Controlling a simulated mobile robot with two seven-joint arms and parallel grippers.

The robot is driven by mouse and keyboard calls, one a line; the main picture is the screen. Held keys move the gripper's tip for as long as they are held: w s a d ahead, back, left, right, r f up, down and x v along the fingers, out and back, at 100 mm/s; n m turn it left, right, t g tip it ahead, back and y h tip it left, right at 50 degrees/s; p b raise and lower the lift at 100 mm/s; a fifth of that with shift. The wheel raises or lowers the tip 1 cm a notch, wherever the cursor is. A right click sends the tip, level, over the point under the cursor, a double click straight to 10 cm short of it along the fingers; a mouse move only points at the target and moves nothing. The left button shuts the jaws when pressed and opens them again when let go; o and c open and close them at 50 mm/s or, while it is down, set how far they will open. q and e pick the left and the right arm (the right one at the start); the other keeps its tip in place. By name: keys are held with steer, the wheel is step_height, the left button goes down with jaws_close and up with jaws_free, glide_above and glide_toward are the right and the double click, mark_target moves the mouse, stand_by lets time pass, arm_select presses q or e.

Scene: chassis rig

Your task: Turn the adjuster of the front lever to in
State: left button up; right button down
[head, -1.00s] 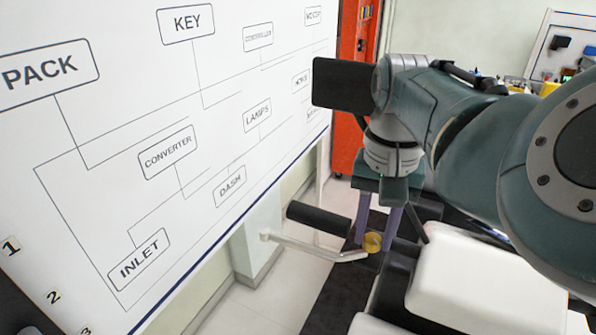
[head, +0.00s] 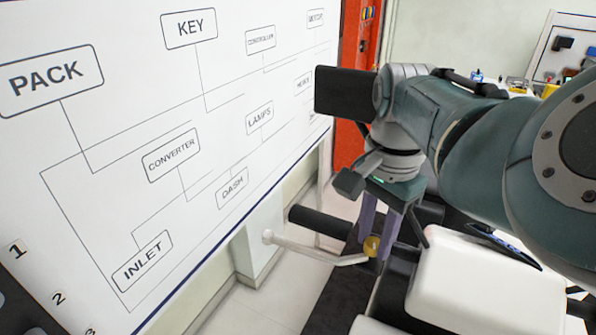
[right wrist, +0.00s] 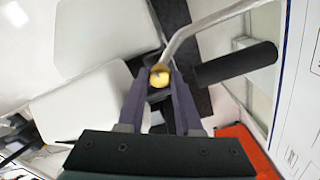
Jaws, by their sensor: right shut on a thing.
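The front lever (head: 315,251) is a pale bent bar with a ball end at its left. The adjuster (head: 371,246) is a small round yellow knob at the lever's right end. My right gripper (head: 377,240) points down on the adjuster, its two purple fingers on either side of it. In the right wrist view the adjuster (right wrist: 159,78) sits between the fingertips of my right gripper (right wrist: 160,82), which is shut on it. The lever (right wrist: 205,22) runs up and right from it there. Any in or out mark is too small to read. My left gripper is out of view.
A black cylindrical grip (head: 319,221) stands beside the lever. A white padded seat (head: 485,285) is to the right. A large white board with a wiring diagram (head: 150,120) fills the left. A red cabinet (head: 350,140) stands behind.

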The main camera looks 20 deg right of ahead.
mark_target(374, 243)
steer(key=m, duration=0.4)
steer(key=shift+m, duration=0.3)
steer(key=m, duration=0.4)
steer(key=shift+m, duration=0.4)
steer(key=c, duration=0.6)
jaws_free()
steer(key=shift+r, duration=0.55)
step_height(374, 243, up, 9)
steer(key=shift+f+b, duration=0.1)
steer(key=shift+b, duration=1.05)
